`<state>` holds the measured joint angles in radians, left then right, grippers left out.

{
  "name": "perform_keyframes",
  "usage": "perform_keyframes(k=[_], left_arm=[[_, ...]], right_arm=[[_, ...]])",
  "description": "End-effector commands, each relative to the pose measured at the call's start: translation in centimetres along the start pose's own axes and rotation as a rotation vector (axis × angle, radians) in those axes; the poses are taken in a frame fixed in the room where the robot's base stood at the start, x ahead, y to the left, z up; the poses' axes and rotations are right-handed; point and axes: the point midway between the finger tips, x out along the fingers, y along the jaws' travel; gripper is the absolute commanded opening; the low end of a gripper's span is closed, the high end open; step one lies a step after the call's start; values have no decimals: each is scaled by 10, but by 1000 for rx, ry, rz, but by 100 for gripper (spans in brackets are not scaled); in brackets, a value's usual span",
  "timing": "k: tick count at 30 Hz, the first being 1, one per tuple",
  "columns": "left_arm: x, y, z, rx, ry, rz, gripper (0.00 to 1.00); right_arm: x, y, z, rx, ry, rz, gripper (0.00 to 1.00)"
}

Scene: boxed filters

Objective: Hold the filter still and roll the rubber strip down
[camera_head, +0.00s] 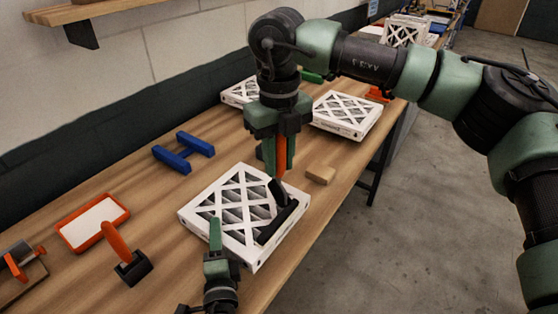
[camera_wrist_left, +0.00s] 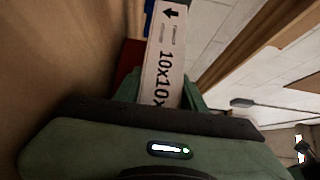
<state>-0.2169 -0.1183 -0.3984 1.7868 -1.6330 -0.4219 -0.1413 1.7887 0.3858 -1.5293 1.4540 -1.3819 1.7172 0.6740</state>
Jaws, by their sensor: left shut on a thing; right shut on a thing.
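The white boxed filter (camera_head: 228,249) with a lattice top lies flat on the bench. My left gripper (camera_head: 215,235) is shut on its near edge; the left wrist view shows the filter's printed side (camera_wrist_left: 165,62) between the fingers. A black rubber strip (camera_head: 272,228) lies along the filter's right side. My right gripper (camera_head: 277,165) is above the filter's far right part, shut on the orange handle (camera_head: 282,160) of a roller. The roller's dark lower end (camera_head: 278,193) is at the strip's far end; whether it touches the strip is hard to tell.
A wooden block (camera_head: 320,174) lies right of the filter. An orange-rimmed tray (camera_head: 92,222) and an orange-handled black tool (camera_head: 128,258) stand at left. The bench edge is close on the right.

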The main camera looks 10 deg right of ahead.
Motion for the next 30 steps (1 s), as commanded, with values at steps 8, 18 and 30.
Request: perform_keyframes(k=[8, 18, 30], left_arm=[[0, 1, 0, 0, -1, 2, 0], [0, 1, 0, 0, -1, 2, 0], [0, 1, 0, 0, -1, 2, 0]], right_arm=[[7, 0, 0, -1, 1, 0, 0], [38, 0, 0, 0, 1, 1, 0], [59, 0, 0, 1, -1, 1, 0]])
